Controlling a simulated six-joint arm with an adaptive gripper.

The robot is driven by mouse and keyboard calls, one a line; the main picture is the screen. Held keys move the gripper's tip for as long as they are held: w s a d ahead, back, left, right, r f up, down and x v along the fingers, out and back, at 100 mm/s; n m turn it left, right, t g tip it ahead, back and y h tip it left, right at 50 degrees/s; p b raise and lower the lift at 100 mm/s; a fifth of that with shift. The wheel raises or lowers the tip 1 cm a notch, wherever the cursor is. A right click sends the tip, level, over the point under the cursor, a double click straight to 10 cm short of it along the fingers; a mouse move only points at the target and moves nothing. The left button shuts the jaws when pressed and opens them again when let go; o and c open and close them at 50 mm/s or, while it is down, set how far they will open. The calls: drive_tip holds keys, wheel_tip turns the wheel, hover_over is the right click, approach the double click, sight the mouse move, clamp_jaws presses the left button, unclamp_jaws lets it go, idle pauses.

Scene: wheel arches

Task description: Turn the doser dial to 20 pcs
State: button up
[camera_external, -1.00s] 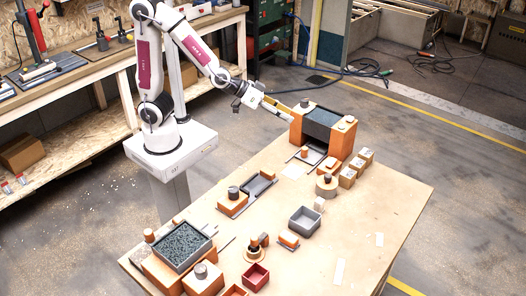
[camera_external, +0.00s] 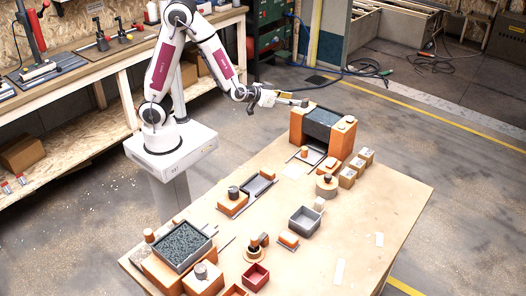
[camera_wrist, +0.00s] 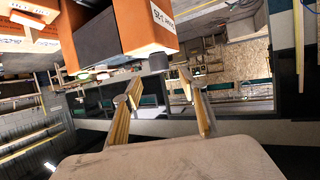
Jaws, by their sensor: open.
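The doser (camera_external: 322,122) is an orange box with a dark middle at the back of the table. A small dark knob (camera_external: 304,103), likely its dial, is at its top left corner. In the wrist view, an orange block (camera_wrist: 146,32) with a partly legible white label has a dark knob (camera_wrist: 186,73) at its edge. My gripper (camera_external: 284,99) is level beside the doser's top left. The dial's setting is not readable.
Small boxes (camera_external: 356,171) stand right of the doser. A grey bin (camera_external: 305,219), a round knobbed piece (camera_external: 327,184) and a tray of dark pieces (camera_external: 180,245) are on the table (camera_external: 385,205). The table's right side is mostly clear.

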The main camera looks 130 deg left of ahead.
sight(305, 99)
drive_tip(key=shift+x, duration=3.9)
drive_tip(key=c, duration=1.1)
